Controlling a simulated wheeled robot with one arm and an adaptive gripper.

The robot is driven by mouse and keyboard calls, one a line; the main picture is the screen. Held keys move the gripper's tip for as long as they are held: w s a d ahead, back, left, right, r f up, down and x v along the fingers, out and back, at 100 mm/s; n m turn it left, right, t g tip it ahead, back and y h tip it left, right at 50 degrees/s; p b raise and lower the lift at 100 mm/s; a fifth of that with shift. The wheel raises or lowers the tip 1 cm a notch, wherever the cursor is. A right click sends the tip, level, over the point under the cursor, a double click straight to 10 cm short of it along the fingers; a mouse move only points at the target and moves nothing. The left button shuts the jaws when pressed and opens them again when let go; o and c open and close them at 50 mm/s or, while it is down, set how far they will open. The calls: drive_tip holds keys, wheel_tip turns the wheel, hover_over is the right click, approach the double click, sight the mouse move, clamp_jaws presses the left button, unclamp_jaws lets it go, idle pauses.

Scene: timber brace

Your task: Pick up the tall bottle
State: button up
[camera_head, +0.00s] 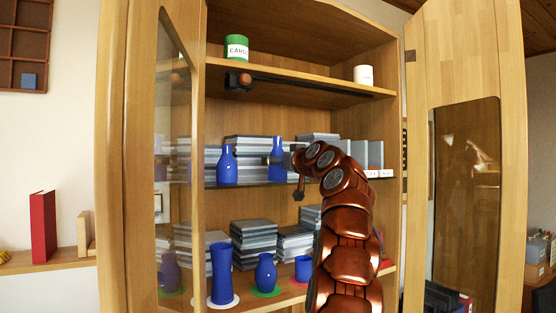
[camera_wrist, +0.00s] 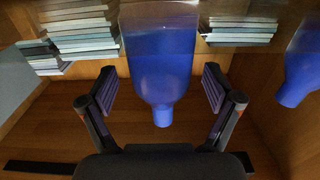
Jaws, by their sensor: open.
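A tall blue bottle (camera_head: 277,147) with a slim neck stands upright on the glass middle shelf of the open cabinet. My gripper (camera_head: 272,160) is at this bottle, partly overlapping it in the head view. In the wrist view, which is turned upside down, the blue bottle (camera_wrist: 161,60) has its neck pointing down in the picture. My open gripper (camera_wrist: 160,90) has one finger on each side of it, with visible gaps. A second, slightly shorter blue bottle (camera_head: 227,168) stands to the left; it shows at the right edge of the wrist view (camera_wrist: 297,75).
Stacks of grey books (camera_head: 248,147) stand behind the bottles. A blue vase (camera_head: 221,275), small bottle (camera_head: 265,273) and cup (camera_head: 303,268) stand on the lower shelf. The upper shelf (camera_head: 300,81) lies above my gripper. Open doors (camera_head: 470,60) flank the cabinet.

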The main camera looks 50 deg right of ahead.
sight(281, 148)
drive_tip(key=c, duration=1.4)
drive_tip(key=shift+r, duration=0.15)
drive_tip(key=shift+r+p, duration=1.2)
drive_tip(key=shift+r, duration=0.15)
drive_tip(key=shift+a+r, duration=0.15)
drive_tip(key=shift+r, duration=0.2)
drive_tip(key=shift+s+a+f+b, duration=0.15)
drive_tip(key=shift+a+b, duration=0.25)
drive_tip(key=shift+a, duration=0.2)
drive_tip(key=shift+s+a+r+b, duration=0.1)
drive_tip(key=shift+s+a+b, duration=0.05)
drive_tip(key=shift+a+b, duration=0.35)
drive_tip(key=s+a+r+b, duration=0.1)
drive_tip(key=a+b, duration=0.4)
drive_tip(key=a, duration=0.8)
drive_tip(key=shift+s+a+r, duration=0.15)
drive_tip(key=shift+s+r, duration=0.1)
drive_tip(key=shift+s, duration=0.65)
